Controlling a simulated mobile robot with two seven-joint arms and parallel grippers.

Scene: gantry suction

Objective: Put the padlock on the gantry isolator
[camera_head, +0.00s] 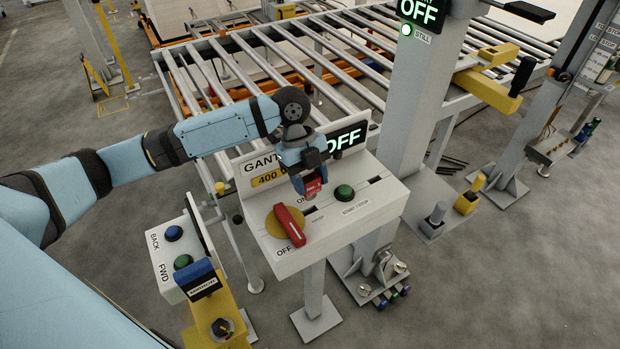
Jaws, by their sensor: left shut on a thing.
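The gantry isolator is a red handle (289,225) on a yellow disc (273,222), on the sloped top of a grey control box (350,213). Its handle slants down toward the OFF mark. My left gripper (312,179) comes in from the left above the box, just behind and right of the isolator. It is shut on a small red padlock (313,188) with a pale marking. The padlock's shackle is hidden by the gripper. The padlock looks apart from the handle. My right gripper is not in view.
A green button (344,192) sits right of the padlock. Behind it, a lit sign (346,137) reads OFF. A BACK/FWD button box (178,248) stands left, a grey post (415,100) right. A roller conveyor (240,70) fills the back. Floor at right front is clear.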

